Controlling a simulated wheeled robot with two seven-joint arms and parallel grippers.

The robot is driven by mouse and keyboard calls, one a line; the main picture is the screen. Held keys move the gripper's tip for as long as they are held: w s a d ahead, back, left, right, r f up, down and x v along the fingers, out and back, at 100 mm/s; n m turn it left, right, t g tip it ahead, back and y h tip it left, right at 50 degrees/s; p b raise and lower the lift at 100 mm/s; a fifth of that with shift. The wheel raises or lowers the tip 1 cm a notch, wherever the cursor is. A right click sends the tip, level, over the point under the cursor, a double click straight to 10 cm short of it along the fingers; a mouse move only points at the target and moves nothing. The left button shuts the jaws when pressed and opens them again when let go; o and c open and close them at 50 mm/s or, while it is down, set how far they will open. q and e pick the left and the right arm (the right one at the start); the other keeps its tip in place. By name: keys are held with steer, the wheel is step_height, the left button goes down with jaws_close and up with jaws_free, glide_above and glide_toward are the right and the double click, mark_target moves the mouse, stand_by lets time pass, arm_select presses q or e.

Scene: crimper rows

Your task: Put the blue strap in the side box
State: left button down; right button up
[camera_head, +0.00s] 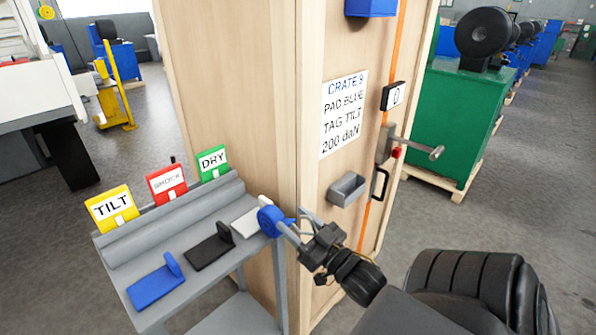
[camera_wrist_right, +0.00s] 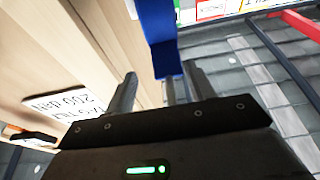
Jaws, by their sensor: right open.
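The blue strap (camera_head: 270,220) looks like a blue coil or band at the right end of the grey cart, in front of the crate's corner. My right gripper (camera_head: 290,222) is open, with its fingertips right at the blue strap. In the right wrist view a blue band (camera_wrist_right: 160,40) shows just beyond the open fingers (camera_wrist_right: 163,90); I cannot tell whether they touch it. A small open grey box (camera_head: 348,188) is fixed to the crate's side, right of and above my right gripper. My left gripper is not in view.
The grey cart (camera_head: 240,188) holds a blue pad (camera_head: 155,287), a black pad (camera_head: 208,251), a white pad (camera_head: 248,218) and TILT, SHOCK and DRY tags. The wooden crate (camera_head: 235,90) carries a label (camera_head: 343,112), an orange strap and a metal tensioner (camera_head: 388,145). A blue box (camera_head: 370,7) is higher up.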

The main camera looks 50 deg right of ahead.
steer(key=shift+s, duration=0.2)
steer(key=o, duration=1)
